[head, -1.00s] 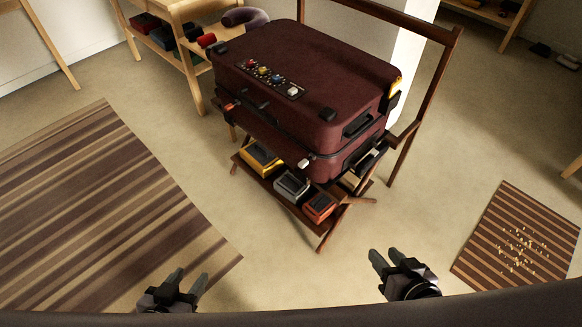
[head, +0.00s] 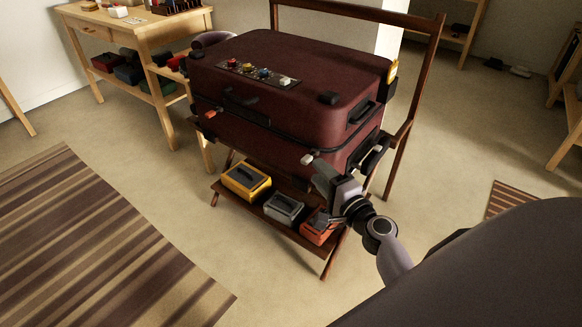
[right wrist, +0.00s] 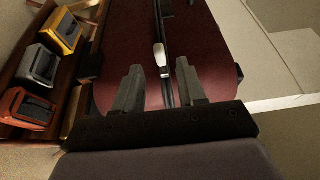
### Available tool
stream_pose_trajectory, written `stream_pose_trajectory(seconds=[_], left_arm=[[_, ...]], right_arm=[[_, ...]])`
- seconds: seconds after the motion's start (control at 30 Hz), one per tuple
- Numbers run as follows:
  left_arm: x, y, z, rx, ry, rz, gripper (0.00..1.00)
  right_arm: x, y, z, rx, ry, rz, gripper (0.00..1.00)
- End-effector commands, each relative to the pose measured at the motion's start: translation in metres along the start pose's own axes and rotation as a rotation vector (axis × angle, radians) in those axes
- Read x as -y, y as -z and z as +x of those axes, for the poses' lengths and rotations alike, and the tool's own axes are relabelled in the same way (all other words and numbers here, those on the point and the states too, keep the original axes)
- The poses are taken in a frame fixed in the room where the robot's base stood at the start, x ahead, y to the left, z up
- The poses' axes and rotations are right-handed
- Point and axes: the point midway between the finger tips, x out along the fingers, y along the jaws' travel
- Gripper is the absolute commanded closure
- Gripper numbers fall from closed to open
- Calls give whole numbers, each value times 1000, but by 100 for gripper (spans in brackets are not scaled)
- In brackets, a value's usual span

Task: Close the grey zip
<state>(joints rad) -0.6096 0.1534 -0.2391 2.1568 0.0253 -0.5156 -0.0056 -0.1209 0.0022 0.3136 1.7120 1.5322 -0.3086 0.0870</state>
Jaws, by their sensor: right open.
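A dark red suitcase (head: 290,75) lies closed-lidded on a wooden rack, with a dark zip track running around its side. A light grey zip pull (head: 307,159) sits on that track near the front corner. It also shows in the right wrist view (right wrist: 159,55), upright in the picture and just beyond the fingertips. My right gripper (head: 320,174) is close beside the grey pull. In the right wrist view my right gripper (right wrist: 158,78) is open, its fingers on either side of the track and empty. An orange zip pull (head: 210,114) is at the suitcase's left end. My left gripper is out of view.
The rack's lower shelf holds a yellow box (head: 246,181), a grey box (head: 284,208) and an orange box (head: 318,229), below my right gripper. The rack's wooden back frame (head: 425,70) rises behind. A striped rug (head: 90,240) lies left on open floor.

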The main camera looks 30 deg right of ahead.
Motion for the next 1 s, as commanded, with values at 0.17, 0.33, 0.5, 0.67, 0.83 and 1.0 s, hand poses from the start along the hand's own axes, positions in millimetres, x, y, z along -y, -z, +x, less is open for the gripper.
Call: stream_pose_trajectory(seconds=[0.17,0.33,0.5,0.67,0.83,1.0], left_arm=[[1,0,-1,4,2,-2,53],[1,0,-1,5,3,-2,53],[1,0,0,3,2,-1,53],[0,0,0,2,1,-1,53],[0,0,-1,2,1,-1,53],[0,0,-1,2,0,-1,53]], right_arm=[[3,0,22,1,2,-1,60],[2,-1,45,3,0,-2,60],[1,-1,60,3,-1,-4,60],[1,-1,66,3,-2,-5,60],[0,-1,66,3,-2,-5,60],[0,-1,66,3,-2,-5,92]])
